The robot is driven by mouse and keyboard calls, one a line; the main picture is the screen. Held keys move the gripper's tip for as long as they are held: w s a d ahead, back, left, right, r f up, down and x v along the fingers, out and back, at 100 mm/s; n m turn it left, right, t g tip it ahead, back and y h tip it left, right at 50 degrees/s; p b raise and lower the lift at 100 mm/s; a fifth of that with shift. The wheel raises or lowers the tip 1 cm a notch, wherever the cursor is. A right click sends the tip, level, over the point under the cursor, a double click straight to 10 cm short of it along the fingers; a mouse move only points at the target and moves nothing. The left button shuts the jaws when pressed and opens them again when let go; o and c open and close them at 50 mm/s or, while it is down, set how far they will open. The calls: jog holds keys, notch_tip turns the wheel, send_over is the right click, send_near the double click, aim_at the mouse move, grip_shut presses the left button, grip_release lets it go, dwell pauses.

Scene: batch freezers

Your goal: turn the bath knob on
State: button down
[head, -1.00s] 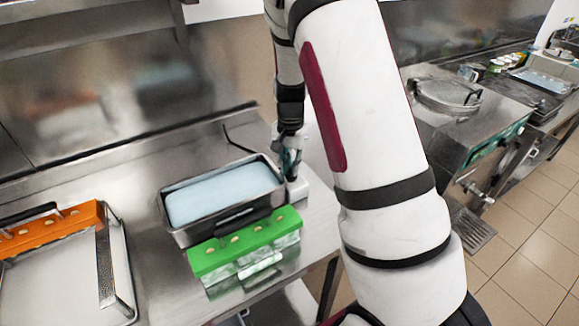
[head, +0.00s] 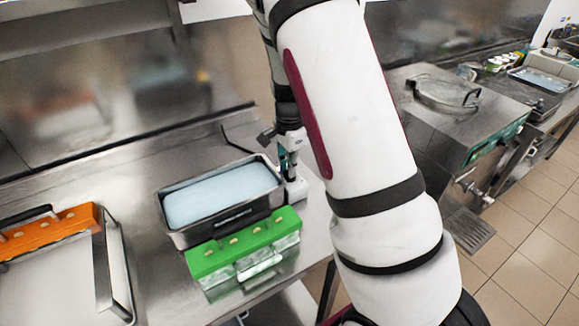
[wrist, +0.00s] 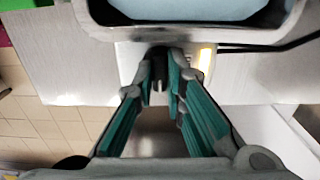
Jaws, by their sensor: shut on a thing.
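The bath is a steel basin (head: 178,235) of pale blue liquid on the steel counter. Its rim (wrist: 190,34) crosses the top of the wrist view. A light control box (head: 297,191) stands at the bath's right end. In the wrist view, a dark knob (wrist: 158,64) sits on this box, between my fingertips. My gripper (wrist: 160,72) is shut on the knob, its teal-padded fingers on either side. A small yellow light (wrist: 206,58) glows beside the knob. In the head view, my gripper (head: 289,168) is upright at the box and hides the knob.
A green-topped mould holder (head: 240,243) stands in front of the bath. An orange holder (head: 48,232) and a tray (head: 122,270) are at left. A black cord (wrist: 265,46) runs from the box. A steel machine (head: 440,125) stands at right beyond my arm.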

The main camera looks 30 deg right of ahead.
dwell(0.3)
jog(key=c, duration=1.6)
grip_release()
jog(key=shift+c, duration=0.2)
jog(key=shift+r, duration=0.1)
notch_tip(320, 180, up, 12)
jog(key=s+a+r+n+t, duration=0.2)
jog(key=s+a+r+n, duration=0.2)
jog(key=s+n, duration=0.2)
jog(key=s+a+r+n+t, duration=0.1)
jog(key=s+a+r+n, duration=0.4)
jog(key=s, duration=0.5)
jog(key=s+a+r+n+t, duration=0.2)
jog(key=s+a+r+n, duration=0.2)
jog(key=s+n, duration=0.3)
jog(key=shift+s+a+r+t, duration=0.15)
jog(key=shift+s+r+t, duration=0.15)
jog(key=shift+s+r, duration=0.25)
